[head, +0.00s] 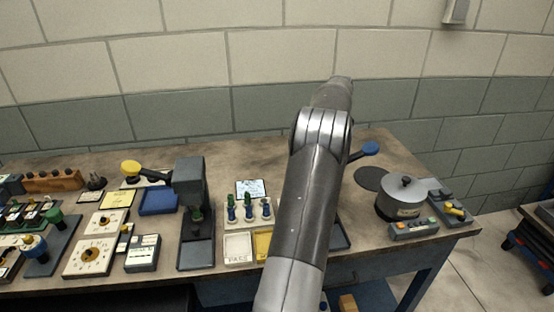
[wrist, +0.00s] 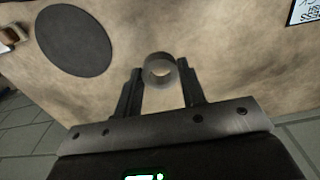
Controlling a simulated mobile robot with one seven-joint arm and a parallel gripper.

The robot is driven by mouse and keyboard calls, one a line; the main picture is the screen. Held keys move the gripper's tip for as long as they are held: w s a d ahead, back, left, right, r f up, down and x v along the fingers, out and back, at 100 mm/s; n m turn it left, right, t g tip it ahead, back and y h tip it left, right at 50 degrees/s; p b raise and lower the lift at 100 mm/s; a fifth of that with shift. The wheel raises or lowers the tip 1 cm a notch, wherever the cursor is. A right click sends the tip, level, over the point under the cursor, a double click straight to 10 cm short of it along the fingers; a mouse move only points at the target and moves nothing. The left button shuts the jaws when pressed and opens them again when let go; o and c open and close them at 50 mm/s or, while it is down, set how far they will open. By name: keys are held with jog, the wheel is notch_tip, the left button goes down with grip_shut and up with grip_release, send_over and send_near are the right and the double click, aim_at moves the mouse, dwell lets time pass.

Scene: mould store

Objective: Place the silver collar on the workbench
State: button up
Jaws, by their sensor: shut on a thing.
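The silver collar (wrist: 174,74), a short grey ring, is between the two fingertips of my gripper (wrist: 161,80) in the wrist view. The gripper is shut on it, and the collar's round opening shows. The workbench (wrist: 225,55) lies beneath, with bare brown top around the collar. I cannot tell whether the collar touches the top. In the head view the workbench (head: 350,215) runs along the wall. My arm reaches over it and hides the gripper and collar there.
A flat dark disc (wrist: 75,40) lies on the bench; it also shows in the head view (head: 371,179). A lidded grey pot (head: 402,198) and a button box (head: 413,229) stand at the right. Several devices crowd the left. Bare bench shows near the disc.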

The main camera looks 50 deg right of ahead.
jog(key=w+f, duration=0.2)
jog(key=w, duration=0.1)
jog(key=w+f, duration=0.2)
jog(key=w, duration=0.2)
jog(key=w+f, duration=0.3)
jog(key=w, duration=0.1)
jog(key=shift+w+f, duration=0.1)
jog(key=shift+w, duration=0.15)
jog(key=shift+f, duration=2)
jog(key=shift+f, duration=0.2)
jog(key=o, duration=1)
jog(key=shift+o, duration=0.2)
jog(key=shift+r, duration=0.1)
